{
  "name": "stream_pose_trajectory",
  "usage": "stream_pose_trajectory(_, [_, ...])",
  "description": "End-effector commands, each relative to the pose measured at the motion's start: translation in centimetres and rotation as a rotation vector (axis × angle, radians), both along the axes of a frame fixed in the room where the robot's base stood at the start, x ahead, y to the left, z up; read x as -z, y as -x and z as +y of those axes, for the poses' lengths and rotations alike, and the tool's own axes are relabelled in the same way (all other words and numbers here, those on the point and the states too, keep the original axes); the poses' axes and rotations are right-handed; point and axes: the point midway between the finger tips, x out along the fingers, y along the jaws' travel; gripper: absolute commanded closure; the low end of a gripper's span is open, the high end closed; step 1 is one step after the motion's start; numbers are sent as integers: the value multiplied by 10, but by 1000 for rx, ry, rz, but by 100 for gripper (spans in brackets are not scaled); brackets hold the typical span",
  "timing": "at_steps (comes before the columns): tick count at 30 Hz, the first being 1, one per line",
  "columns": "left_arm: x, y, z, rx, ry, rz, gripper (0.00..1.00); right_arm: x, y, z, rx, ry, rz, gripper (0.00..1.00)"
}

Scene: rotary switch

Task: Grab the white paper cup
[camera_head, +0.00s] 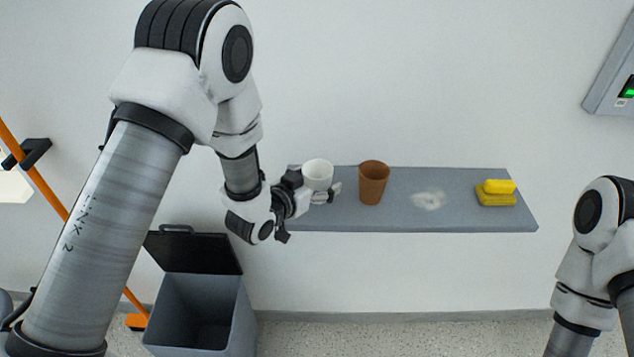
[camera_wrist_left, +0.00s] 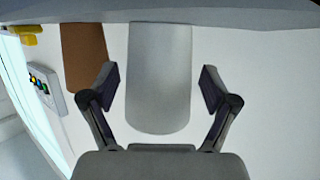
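The white paper cup (camera_head: 318,174) stands on the left end of the grey shelf (camera_head: 430,220). My left gripper (camera_head: 316,194) is at the cup, reaching in from the left. In the left wrist view the cup (camera_wrist_left: 159,75) appears upside down between the two fingers of my left gripper (camera_wrist_left: 160,87). The fingers are spread, with a visible gap on each side of the cup. My right arm shows at the right edge of the head view, but its gripper is out of frame.
A brown cup (camera_head: 373,184) stands just right of the white cup. Further right are a whitish patch (camera_head: 429,201) on the shelf and yellow sponges (camera_head: 496,198). A grey bin (camera_head: 200,310) with its lid open stands below left. A control box (camera_head: 612,85) is on the wall.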

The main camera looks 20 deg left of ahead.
Motion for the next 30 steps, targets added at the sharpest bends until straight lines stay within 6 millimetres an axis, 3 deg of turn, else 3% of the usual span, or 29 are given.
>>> stream_pose_trajectory(1, [0, 0, 0, 0, 0, 0, 32, 0, 0, 0, 0, 0, 0, 100])
stream_pose_trajectory(4, [0, 0, 0, 0, 0, 0, 56, 0, 0, 0, 0, 0, 0, 100])
stream_pose_trajectory(5, [0, 0, 0, 0, 0, 0, 58, 0, 0, 0, 0, 0, 0, 100])
stream_pose_trajectory(17, [-1, 0, 0, 0, 0, 1, 59, 1, 0, 0, 0, 0, 0, 100])
stream_pose_trajectory(26, [-31, 0, 0, 0, -1, -4, 59, 13, 0, 0, 0, 0, 0, 100])
stream_pose_trajectory(30, [-34, 25, 5, -2, 2, 3, 59, 23, 0, 0, 0, 0, 0, 100])
